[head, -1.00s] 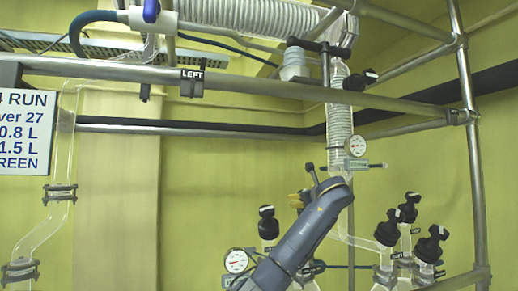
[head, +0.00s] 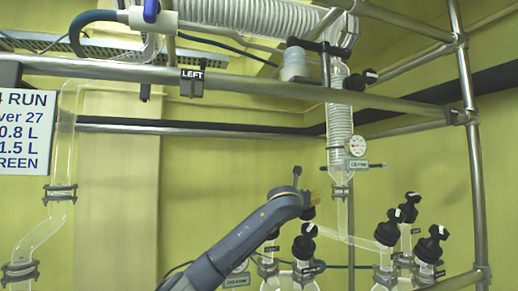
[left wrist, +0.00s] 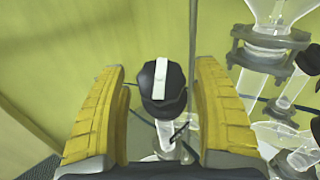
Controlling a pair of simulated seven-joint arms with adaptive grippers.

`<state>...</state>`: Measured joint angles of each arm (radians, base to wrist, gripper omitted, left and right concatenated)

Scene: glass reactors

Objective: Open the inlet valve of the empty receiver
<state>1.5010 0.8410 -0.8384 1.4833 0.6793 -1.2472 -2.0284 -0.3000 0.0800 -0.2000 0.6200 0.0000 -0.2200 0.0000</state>
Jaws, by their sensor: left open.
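My left gripper (head: 312,199) reaches up from the bottom middle of the head view, beside the left glass vessel group. In the left wrist view its two yellow fingers (left wrist: 161,72) are spread apart. A black valve cap with a white stripe (left wrist: 163,100) shows between them, on a glass neck, with gaps on both sides. In the head view a black valve cap (head: 304,245) stands below the gripper on the left receiver (head: 303,281). Several more caps, one here (head: 408,208), stand on the right receiver (head: 384,276). I cannot tell the liquid levels. My right gripper is not in view.
A steel rail with a LEFT tag (head: 192,84) crosses above. A coiled glass condenser (head: 339,121) with a round gauge (head: 357,146) hangs behind the gripper. A steel post (head: 474,170) stands at right, a bent glass tube (head: 60,200) at left. A sign (head: 25,131) hangs at left.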

